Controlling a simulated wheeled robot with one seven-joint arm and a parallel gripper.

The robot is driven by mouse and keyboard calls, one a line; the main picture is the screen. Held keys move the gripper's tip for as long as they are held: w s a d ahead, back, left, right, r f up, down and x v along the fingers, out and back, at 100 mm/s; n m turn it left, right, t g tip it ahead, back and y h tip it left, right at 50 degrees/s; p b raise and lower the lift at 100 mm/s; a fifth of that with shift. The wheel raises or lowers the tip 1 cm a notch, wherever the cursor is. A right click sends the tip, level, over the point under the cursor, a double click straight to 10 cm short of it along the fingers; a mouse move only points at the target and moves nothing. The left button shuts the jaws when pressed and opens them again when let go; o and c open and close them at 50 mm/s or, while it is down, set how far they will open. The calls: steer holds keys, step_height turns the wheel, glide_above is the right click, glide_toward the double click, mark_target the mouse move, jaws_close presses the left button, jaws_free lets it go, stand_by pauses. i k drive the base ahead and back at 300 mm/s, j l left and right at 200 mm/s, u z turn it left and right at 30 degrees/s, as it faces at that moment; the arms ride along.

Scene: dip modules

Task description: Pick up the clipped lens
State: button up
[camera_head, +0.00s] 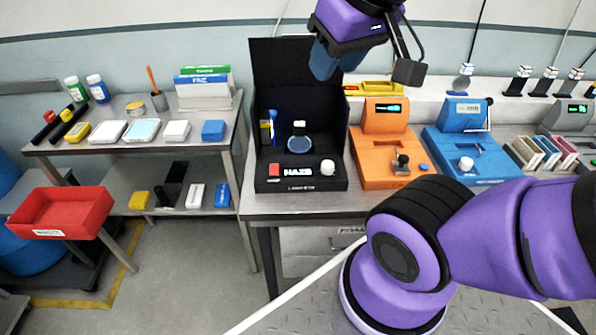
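What looks like the clipped lens (299,144) is a round dark blue disc with a small light piece at its top. It sits inside the open black station box (332,110) on the steel bench; how it is held is too small to tell. My gripper (366,68) hangs in the air at the top, above and right of the lens and well apart from it. Its two fingertips, one blue-looking and one dark grey, are spread wide with nothing seen between them.
An orange station (372,167) and a blue station (480,160) stand right of the black box. A white knob (327,167) is on the box's front ledge. A blue-and-yellow item (267,128) stands inside at left. A side table (62,148) with several small items is at left, beside a red bin (62,211).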

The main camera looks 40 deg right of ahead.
mark_target(299, 143)
steer(key=i+j, duration=0.15)
steer(key=j, duration=0.2)
steer(key=i+j, duration=0.15)
steer(key=j, duration=0.2)
steer(key=i+j, duration=0.15)
steer(key=j, duration=0.2)
steer(key=i+j+z, duration=0.1)
steer(key=j+z, duration=0.3)
steer(key=i+j+z, duration=0.1)
steer(key=z, duration=0.25)
steer(key=j+z, duration=0.4)
steer(key=z, duration=1.65)
